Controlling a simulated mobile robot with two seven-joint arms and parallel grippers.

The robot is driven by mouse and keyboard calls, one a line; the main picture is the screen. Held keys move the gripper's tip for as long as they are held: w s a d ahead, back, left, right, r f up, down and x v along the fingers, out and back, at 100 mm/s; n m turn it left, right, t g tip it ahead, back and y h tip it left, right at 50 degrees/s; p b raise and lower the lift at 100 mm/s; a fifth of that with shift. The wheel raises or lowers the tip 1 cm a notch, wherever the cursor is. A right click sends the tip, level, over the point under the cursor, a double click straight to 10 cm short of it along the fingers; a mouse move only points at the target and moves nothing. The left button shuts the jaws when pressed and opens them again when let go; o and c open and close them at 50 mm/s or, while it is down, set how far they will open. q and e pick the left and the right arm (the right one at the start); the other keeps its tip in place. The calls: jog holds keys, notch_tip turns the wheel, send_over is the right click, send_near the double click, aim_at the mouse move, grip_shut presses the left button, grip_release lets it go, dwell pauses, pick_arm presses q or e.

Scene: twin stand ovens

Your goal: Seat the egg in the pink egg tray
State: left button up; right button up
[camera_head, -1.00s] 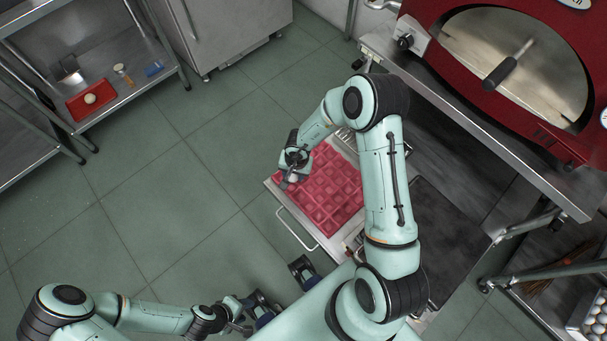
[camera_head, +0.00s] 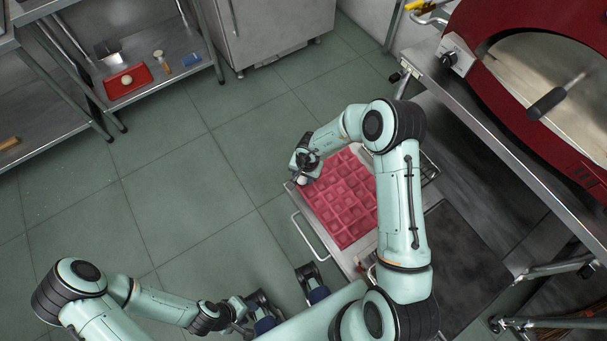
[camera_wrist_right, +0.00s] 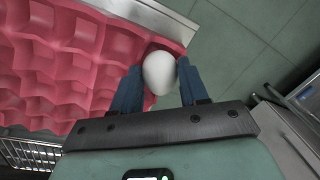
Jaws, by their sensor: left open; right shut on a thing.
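The pink egg tray (camera_head: 345,205) lies on a pale surface, its cups showing empty where I can see them. My right gripper (camera_head: 302,176) is at the tray's upper left corner in the head view. It is shut on a white egg, which shows between its blue fingers in the right wrist view (camera_wrist_right: 159,72). There the egg overlaps the edge of the pink tray (camera_wrist_right: 70,60); I cannot tell whether it touches the tray. My left gripper (camera_head: 258,305) is open, low in the head view, away from the tray.
A red tray (camera_head: 128,80) with a round pale item stands on a steel shelf at upper left. A red oven (camera_head: 480,80) on a steel stand is at right. A wire rack (camera_wrist_right: 25,153) lies beside the tray. Green floor (camera_head: 190,200) is open to the left.

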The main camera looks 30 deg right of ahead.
pick_arm(q)
jog(key=shift+r, duration=0.15)
pick_arm(e)
jog(key=shift+f, duration=0.65)
dwell(0.7)
jog(key=o, duration=0.8)
jog(key=shift+o, duration=0.2)
jog(key=shift+r, duration=0.1)
pick_arm(q)
jog(key=r+p, duration=0.1)
jog(key=w+r+p, duration=0.1)
jog(key=r+p, duration=0.2)
jog(key=p, duration=0.1)
jog(key=shift+w+r, duration=0.4)
pick_arm(e)
notch_tip(320, 180, up, 13)
jog(key=s, duration=0.1)
jog(key=shift+s+d, duration=0.2)
jog(key=shift+d, duration=0.15)
